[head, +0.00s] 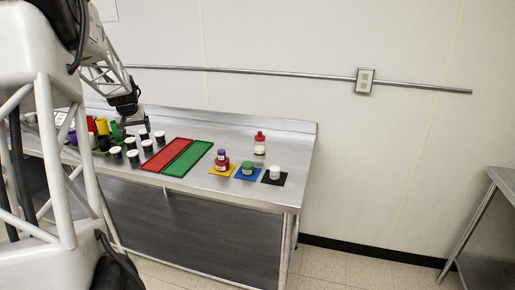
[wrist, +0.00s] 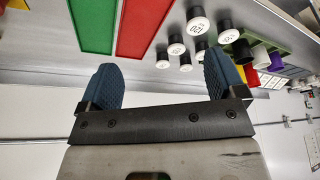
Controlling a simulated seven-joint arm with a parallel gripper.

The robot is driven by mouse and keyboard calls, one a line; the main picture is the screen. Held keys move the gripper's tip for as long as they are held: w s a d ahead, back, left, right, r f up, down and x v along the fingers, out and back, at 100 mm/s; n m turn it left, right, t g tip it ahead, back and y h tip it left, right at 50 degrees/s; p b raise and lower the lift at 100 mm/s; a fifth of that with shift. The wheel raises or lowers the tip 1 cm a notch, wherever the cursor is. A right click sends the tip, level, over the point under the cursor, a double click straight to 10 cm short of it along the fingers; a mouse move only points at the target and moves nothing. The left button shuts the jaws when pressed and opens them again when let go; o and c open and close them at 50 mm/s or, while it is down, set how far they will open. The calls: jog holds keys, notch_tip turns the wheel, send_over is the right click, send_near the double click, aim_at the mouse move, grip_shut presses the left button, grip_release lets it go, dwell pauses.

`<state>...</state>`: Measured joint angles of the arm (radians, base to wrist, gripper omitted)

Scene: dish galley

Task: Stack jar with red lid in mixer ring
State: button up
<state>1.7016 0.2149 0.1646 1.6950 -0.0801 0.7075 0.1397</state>
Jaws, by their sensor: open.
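A red-lidded jar (head: 260,135) with a pale body stands at the back right of the steel table in the head view. A pale item (head: 259,150) shows directly below it; I cannot tell whether the jar rests on it or stands behind it. Another red piece (head: 222,167) is under a purple-lidded jar (head: 221,156) on the yellow square. I cannot make out which thing is the mixer ring. My gripper (wrist: 165,82) is open and empty in the wrist view, its two blue fingers wide apart. In the head view it hangs above the left of the table, away from the red-lidded jar.
A red mat (head: 167,154) and a green mat (head: 188,157) lie mid-table. Several white-topped dark jars (head: 132,156) crowd the left, near coloured containers (head: 102,127). A green-lidded jar (head: 248,168) and a white-lidded jar (head: 274,172) stand on the blue and black squares.

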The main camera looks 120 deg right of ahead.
jog(key=s+f+m+g, duration=0.1)
jog(key=s+f+m, duration=0.1)
jog(key=s, duration=1)
jog(key=s+f+m, duration=0.1)
jog(key=s+f, duration=0.1)
jog(key=s, duration=1.1)
jog(key=m, duration=0.3)
send_over(260, 137)
jog(key=w+a, duration=0.1)
jog(key=f, duration=0.4)
jog(key=shift+w+g+y, duration=0.2)
jog(key=shift+g+y, duration=0.2)
jog(key=shift+x, duration=1.25)
jog(key=shift+f, duration=0.1)
jog(key=shift+x, duration=2.5)
